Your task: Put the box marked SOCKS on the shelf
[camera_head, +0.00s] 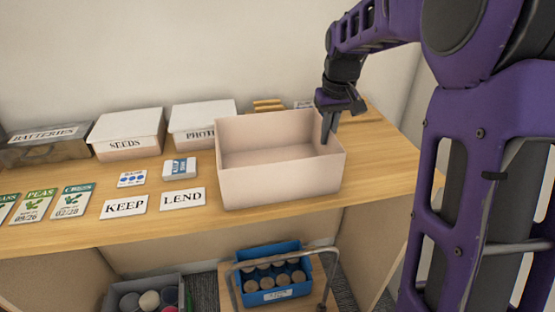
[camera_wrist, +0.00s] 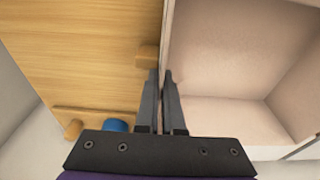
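A large open-topped pale box (camera_head: 285,180) stands on the wooden top (camera_head: 75,236). It looks empty, and no SOCKS marking is readable on its visible sides. My gripper (camera_head: 328,128) is at its right wall, with one finger showing inside the rim. In the wrist view my gripper (camera_wrist: 161,85) has its two fingers close together, with the wall of the pale box (camera_wrist: 235,118) between them. The fingers look shut on that wall; their tips are partly hidden. I cannot tell which surface is the shelf.
Lidded boxes marked BATTERIES (camera_head: 45,145), SEEDS (camera_head: 127,133) and PHOTO (camera_head: 203,124) stand along the wall. KEEP (camera_head: 124,207) and LEND (camera_head: 182,198) cards and seed packets lie in front. Below are a blue crate (camera_head: 271,274) on a trolley and a grey bin (camera_head: 145,290).

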